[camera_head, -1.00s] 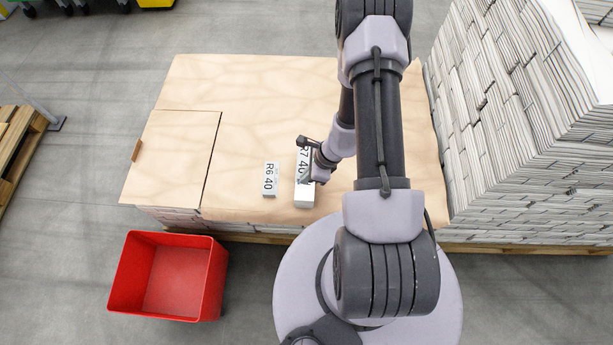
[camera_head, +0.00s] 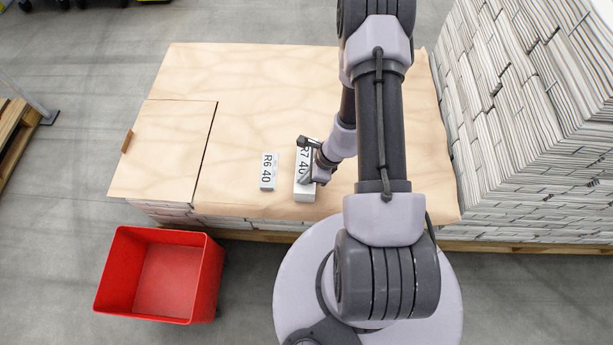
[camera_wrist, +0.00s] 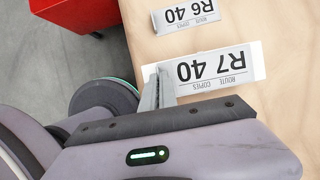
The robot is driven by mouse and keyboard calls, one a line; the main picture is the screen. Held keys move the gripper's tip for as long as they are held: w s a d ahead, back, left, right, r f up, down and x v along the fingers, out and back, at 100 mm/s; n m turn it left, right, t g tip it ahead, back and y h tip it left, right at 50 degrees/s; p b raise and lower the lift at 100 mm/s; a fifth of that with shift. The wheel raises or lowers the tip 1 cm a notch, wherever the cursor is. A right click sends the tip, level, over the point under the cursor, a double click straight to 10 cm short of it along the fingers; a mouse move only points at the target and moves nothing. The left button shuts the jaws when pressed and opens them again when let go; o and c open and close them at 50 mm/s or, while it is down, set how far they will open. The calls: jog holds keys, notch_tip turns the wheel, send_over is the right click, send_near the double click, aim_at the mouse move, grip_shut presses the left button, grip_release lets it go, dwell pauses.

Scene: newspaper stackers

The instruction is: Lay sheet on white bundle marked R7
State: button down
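The white bundle (camera_head: 303,194) is near the front edge of the paper-covered stack. A sheet marked R7 40 (camera_head: 304,162) lies over its top. In the wrist view the sheet (camera_wrist: 215,67) looks flat, with a white margin of the bundle (camera_wrist: 259,56) showing around it. My gripper (camera_head: 310,172) is at the bundle's right side in the head view. In the wrist view my gripper's fingers (camera_wrist: 160,88) are at the sheet's left end, touching or very close. Whether they pinch the sheet is unclear. A smaller block marked R6 40 (camera_head: 268,172) lies to the left, apart.
Brown paper (camera_head: 250,90) covers the low stack, with a seam and a small brown block (camera_head: 127,141) at left. A red bin (camera_head: 160,275) stands on the floor at front left. Tall newspaper stacks (camera_head: 525,130) rise at right. The paper behind the blocks is clear.

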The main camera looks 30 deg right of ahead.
jog(key=shift+f+b, duration=0.6)
jog(key=c, duration=1.6)
grip_release()
